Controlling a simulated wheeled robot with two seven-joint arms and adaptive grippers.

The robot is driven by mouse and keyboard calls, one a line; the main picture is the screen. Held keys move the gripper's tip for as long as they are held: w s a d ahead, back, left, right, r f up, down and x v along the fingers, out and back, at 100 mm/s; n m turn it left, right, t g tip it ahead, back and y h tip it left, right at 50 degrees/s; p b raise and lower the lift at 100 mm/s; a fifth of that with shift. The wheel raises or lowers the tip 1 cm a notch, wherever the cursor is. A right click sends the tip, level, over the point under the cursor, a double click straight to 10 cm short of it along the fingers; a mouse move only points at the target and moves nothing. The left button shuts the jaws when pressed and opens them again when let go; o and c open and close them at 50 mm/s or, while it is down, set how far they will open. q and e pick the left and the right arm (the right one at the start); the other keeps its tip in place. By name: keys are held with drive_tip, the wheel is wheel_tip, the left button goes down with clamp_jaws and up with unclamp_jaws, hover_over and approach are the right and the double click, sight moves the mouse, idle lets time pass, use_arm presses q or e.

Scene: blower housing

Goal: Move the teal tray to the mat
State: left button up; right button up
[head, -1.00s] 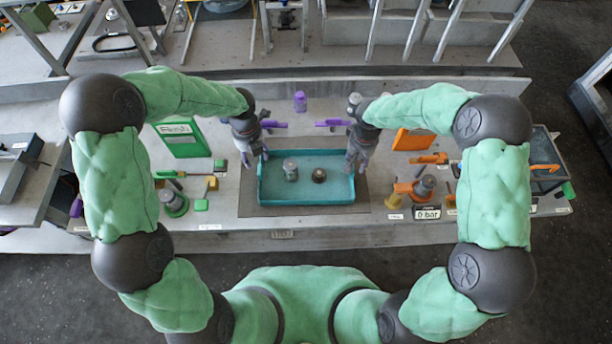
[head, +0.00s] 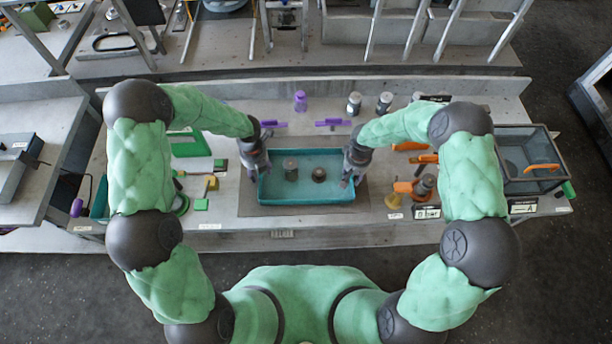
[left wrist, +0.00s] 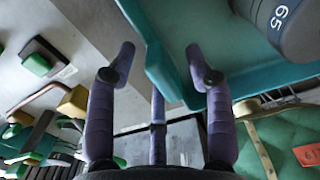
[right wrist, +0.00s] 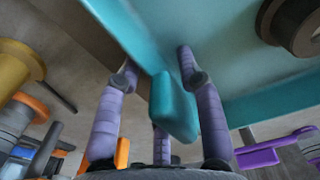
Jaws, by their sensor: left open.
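The teal tray (head: 306,199) is a shallow rectangular box, level in the middle of the bench, over a dark grey mat (head: 300,211) that shows around its edges. It holds a grey cylinder (head: 290,168) marked 65 and a dark ring-shaped part (head: 318,174). My left gripper (head: 253,177) is at its left end; in the left wrist view its open fingers (left wrist: 160,52) straddle a teal end tab (left wrist: 161,73). My right gripper (head: 347,181) is at the right end; its fingers (right wrist: 158,58) stand apart on both sides of the other tab (right wrist: 172,106). Gaps show beside both tabs.
A purple bottle (head: 300,101) and metal cylinders (head: 354,103) stand behind the tray. A green case (head: 188,145) and small tools lie left. An orange fixture (head: 411,189) and a clear bin (head: 530,165) are right. The bench front edge is close to the mat.

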use_arm(q)
drive_tip(key=c, duration=0.9)
use_arm(e)
clamp_jaws()
use_arm(q)
clamp_jaws()
drive_tip(key=shift+a, duration=0.1)
use_arm(e)
drive_tip(key=shift+d, duration=0.1)
use_arm(q)
drive_tip(key=shift+r, duration=0.1)
use_arm(e)
drive_tip(key=shift+r, duration=0.1)
